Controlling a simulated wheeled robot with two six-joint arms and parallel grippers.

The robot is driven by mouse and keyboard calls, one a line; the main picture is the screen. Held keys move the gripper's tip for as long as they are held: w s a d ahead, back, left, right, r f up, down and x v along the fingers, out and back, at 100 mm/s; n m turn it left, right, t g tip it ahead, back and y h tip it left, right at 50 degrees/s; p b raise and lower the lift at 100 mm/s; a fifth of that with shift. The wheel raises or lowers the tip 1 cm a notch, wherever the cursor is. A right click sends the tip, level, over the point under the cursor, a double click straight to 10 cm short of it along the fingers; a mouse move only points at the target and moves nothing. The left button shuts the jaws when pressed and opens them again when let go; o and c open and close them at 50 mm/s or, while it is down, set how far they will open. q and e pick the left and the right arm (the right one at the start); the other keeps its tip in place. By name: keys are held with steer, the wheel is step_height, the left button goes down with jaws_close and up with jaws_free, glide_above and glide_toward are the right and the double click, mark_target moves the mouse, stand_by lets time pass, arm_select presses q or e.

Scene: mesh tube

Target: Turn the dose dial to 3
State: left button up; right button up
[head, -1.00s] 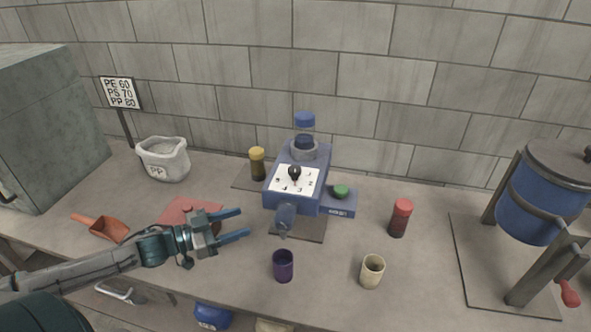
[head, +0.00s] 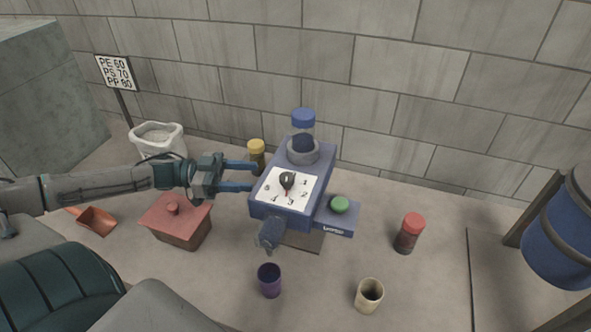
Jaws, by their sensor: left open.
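The blue dosing machine (head: 312,187) stands at the middle of the bench against the block wall. Its sloped top carries a white dial plate (head: 297,199) with several black numbers. The black dose dial (head: 287,180) with a small red pointer sits on the plate. The pointer appears to aim toward the lower edge; which number it marks is too small to tell. My left gripper (head: 255,176) is open and empty, its two blue fingers reaching from the left to the machine's left edge, apart from the dial. My right gripper is not in view.
A green button (head: 340,204) sits on the machine's right side. A yellow-capped jar (head: 257,152) stands behind my left fingers. A red-lidded box (head: 178,219), purple cup (head: 269,279), cream cup (head: 369,294) and red-capped jar (head: 409,233) stand around. A blue drum (head: 560,235) is at right.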

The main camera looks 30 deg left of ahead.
mark_target(287, 176)
arm_select(q)
steer(key=b+x, duration=0.3)
steer(key=x, duration=0.3)
steer(key=shift+d+r, duration=0.1)
steer(key=shift+d, duration=0.3)
steer(key=shift+w+d+r, duration=0.1)
steer(key=shift+d, duration=0.25)
steer(key=shift+w+d+r, duration=0.1)
steer(key=shift+w+d, duration=0.05)
steer(key=shift+d, duration=0.25)
steer(key=shift+p+x, duration=0.35)
steer(key=shift+x, duration=0.7)
steer(key=shift+f, duration=0.2)
